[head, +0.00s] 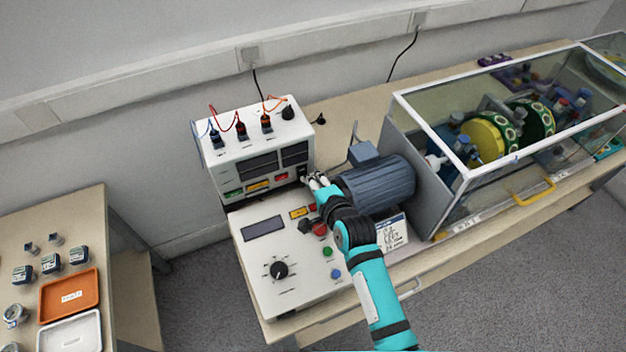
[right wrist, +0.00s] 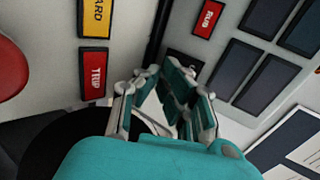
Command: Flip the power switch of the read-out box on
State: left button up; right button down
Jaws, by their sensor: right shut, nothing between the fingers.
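The read-out box (head: 218,165) is white, with dark displays, coloured labels and cable plugs on top. It stands at the back of the bench in the head view. My right gripper (head: 316,179) is shut and empty, close in front of this switch. In the right wrist view the gripper (right wrist: 172,88) covers part of a dark patch on the panel. Contact and switch position cannot be told. My left gripper is out of view.
A control box (head: 262,265) with a black knob, red button and labels lies below the read-out box. A blue-grey motor (head: 378,185) stands close to the right of my gripper. A glass-sided enclosure (head: 415,190) is farther right. A side table (head: 90,215) holds trays.

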jog(key=shift+w+a+f+t+y+b, duration=0.1)
jog(key=shift+w+t+y+b, duration=0.2)
jog(key=shift+b, duration=0.85)
jog(key=shift+s, duration=0.1)
jog(key=shift+r+p, duration=0.9)
jog(key=shift+p, duration=0.15)
